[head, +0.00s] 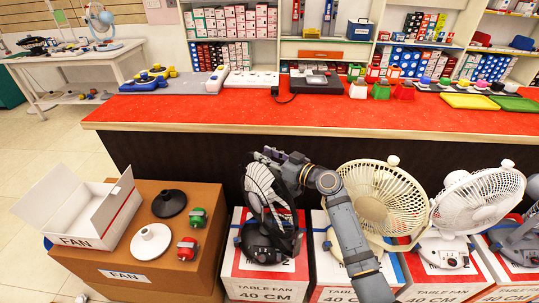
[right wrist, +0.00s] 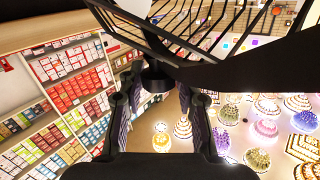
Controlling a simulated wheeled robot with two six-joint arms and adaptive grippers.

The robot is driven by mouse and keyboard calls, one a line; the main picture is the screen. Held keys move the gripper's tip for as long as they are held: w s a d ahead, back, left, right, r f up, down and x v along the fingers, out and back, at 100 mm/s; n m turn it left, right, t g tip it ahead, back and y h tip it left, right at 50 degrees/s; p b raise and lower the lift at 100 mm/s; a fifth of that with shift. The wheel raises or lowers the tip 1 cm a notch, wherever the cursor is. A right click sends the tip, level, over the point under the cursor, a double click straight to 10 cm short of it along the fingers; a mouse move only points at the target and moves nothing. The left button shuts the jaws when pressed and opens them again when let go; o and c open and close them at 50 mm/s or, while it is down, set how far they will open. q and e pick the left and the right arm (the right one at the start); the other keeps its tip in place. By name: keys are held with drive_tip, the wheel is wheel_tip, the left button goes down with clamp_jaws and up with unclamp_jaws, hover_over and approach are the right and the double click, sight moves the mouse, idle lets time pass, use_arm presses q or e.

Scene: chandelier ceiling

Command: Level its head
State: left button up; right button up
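A black table fan (head: 262,190) stands on a red and white "TABLE FAN 40 CM" box (head: 265,284) in the head view. Its caged head is turned to the left and looks tilted; its exact angle is hard to judge. My right gripper (head: 272,154) is at the top of the cage, with its arm reaching in from the lower right. In the right wrist view, the black cage (right wrist: 215,28) spans the top. The two fingers (right wrist: 157,92) are spread apart, with a dark fan part between their tips. Contact cannot be made out. My left gripper is not in view.
A cream fan (head: 385,200) and a white fan (head: 475,203) stand close on the right. A cardboard box (head: 120,254) with fan parts and an open white carton (head: 80,212) is on the left. A red counter (head: 230,110) runs behind.

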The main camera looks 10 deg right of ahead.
drive_tip(key=o, duration=0.4)
drive_tip(key=shift+s+a, duration=0.1)
drive_tip(key=shift+a, duration=0.1)
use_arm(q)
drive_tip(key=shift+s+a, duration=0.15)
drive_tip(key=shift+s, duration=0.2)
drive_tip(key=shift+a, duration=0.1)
use_arm(e)
drive_tip(key=shift+d, duration=0.1)
drive_tip(key=shift+s+d, duration=0.15)
drive_tip(key=shift+d, duration=0.05)
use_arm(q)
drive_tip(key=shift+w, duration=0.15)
use_arm(e)
drive_tip(key=v, duration=1.1)
drive_tip(key=shift+s, duration=0.2)
drive_tip(key=shift+d, duration=0.1)
